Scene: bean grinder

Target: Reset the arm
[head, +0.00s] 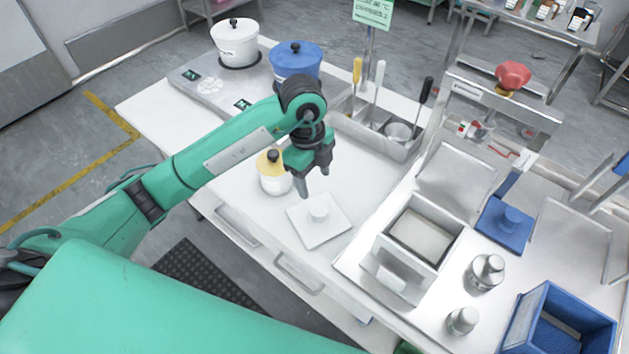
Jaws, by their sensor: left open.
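My left arm reaches in from the left in the head view. My left gripper (316,188) points down over the white table and is open, with nothing seen between its fingers. It is above and just behind a square white lid with a round knob (330,225) lying on the table. A small white jar with a yellow lid and black knob (273,183) stands just left of the gripper, partly behind it. My right gripper is not in view.
A white pot (236,45) and a blue pot (294,62) stand at the back left. A metal utensil tray (372,138) lies behind the gripper. A metal box (411,251), metal canisters (487,273) and a blue bin (545,335) stand at the right.

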